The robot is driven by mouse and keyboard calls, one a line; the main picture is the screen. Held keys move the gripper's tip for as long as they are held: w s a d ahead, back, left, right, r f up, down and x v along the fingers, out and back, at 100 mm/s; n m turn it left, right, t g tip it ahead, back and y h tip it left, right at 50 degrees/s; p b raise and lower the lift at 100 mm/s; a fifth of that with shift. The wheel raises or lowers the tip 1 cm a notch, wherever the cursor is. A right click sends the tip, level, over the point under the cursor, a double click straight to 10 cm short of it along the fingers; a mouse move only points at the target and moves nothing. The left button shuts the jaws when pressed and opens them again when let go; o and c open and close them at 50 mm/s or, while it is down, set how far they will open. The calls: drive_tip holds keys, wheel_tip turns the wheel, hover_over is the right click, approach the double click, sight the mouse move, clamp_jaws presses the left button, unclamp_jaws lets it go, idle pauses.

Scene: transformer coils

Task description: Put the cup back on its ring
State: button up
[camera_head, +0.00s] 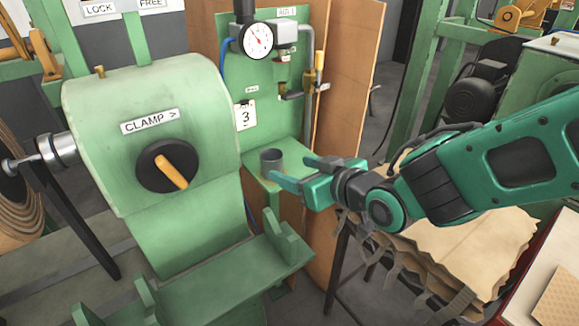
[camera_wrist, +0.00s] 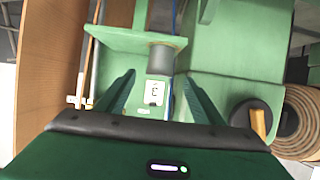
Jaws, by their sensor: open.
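A grey cup (camera_head: 271,160) stands upright on a small green shelf (camera_head: 287,183) below the gauge panel. The wrist view, which is upside down, also shows the cup (camera_wrist: 161,57) at the shelf (camera_wrist: 112,40). My gripper (camera_head: 288,170) is open and empty, just right of the cup in the head view. In the wrist view its fingers (camera_wrist: 158,75) are spread to either side of the cup's line, and the cup lies beyond their tips.
The green clamp housing with its orange-handled knob (camera_head: 168,167) stands left of the shelf. A gauge (camera_head: 257,41) and pipes are on the panel behind. A wooden board (camera_head: 343,80) stands close on the right. Brown sheets (camera_head: 470,245) lie below my arm.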

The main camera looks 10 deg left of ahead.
drive_tip(key=shift+s+d+r, duration=0.15)
drive_tip(key=shift+s+d, duration=0.15)
drive_tip(key=w+d+f+m+g+h, duration=0.15)
drive_tip(key=d+m+h, duration=0.3)
drive_tip(key=d, duration=1.35)
drive_tip(key=w+d+f+m+g+h, duration=0.15)
drive_tip(key=d+m+h, duration=0.3)
drive_tip(key=d, duration=1.35)
drive_tip(key=s+d+m+g, duration=0.3)
drive_tip(key=s+d, duration=0.4)
drive_tip(key=s, duration=0.4)
drive_tip(key=s+d+m+g+h, duration=0.1)
drive_tip(key=s+d+m+g, duration=0.2)
drive_tip(key=s+d, duration=0.5)
drive_tip(key=s+m, duration=0.1)
drive_tip(key=s, duration=0.3)
drive_tip(key=shift+s, duration=0.2)
drive_tip(key=shift+d, duration=0.1)
